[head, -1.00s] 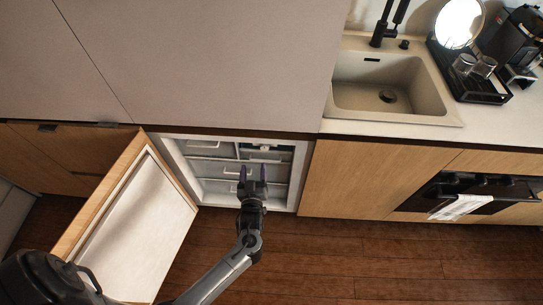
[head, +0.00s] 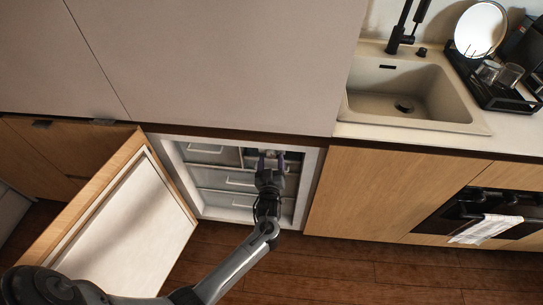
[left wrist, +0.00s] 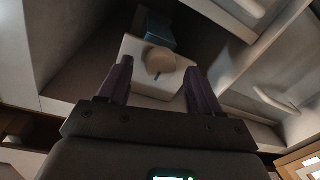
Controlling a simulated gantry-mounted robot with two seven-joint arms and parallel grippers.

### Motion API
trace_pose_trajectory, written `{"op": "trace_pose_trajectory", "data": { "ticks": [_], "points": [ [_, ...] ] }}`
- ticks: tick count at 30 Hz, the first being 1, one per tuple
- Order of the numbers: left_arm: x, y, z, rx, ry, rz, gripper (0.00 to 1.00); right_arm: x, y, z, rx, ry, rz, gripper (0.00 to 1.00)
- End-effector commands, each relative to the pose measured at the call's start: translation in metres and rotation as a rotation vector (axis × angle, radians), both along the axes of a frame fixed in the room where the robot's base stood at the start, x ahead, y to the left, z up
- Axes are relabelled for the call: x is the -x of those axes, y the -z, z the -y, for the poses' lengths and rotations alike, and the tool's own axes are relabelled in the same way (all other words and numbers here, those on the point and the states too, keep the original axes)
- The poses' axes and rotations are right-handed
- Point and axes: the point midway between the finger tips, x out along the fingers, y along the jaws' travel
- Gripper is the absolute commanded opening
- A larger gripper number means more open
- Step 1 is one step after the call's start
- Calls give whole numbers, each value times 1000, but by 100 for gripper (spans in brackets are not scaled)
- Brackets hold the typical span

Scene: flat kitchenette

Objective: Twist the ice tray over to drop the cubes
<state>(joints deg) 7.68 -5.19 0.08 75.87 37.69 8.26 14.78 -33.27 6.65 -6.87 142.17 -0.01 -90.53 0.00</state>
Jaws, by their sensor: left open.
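The ice tray unit sits in the upper right of the open freezer. In the left wrist view it shows as a pale housing (left wrist: 134,50) with a round knob (left wrist: 160,61) on its front and a blue-grey part (left wrist: 160,34) behind. In the head view my gripper mostly covers it. My left gripper (head: 271,157) is inside the freezer opening with its purple fingers open. In the left wrist view the fingers (left wrist: 157,70) stand on either side of the knob, apart from it as far as I can tell. No cubes are visible. My right gripper is out of view.
White freezer drawers (head: 216,178) with handles lie left of and below the unit. The freezer door (head: 140,225) stands open at the left. A wooden cabinet front (head: 385,190) is at the right, with the sink (head: 405,95) above. The wooden floor (head: 350,270) is clear.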

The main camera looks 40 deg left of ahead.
Motion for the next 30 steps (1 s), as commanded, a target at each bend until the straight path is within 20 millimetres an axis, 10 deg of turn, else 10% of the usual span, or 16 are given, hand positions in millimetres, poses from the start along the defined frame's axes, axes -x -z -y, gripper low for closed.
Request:
{"op": "trace_pose_trajectory", "data": {
  "ticks": [20,30],
  "points": [
    [-29,0,-22,0,0,0,64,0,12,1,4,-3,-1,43],
    [-29,0,-22,1,0,-1,15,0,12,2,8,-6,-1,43]
  ]
}}
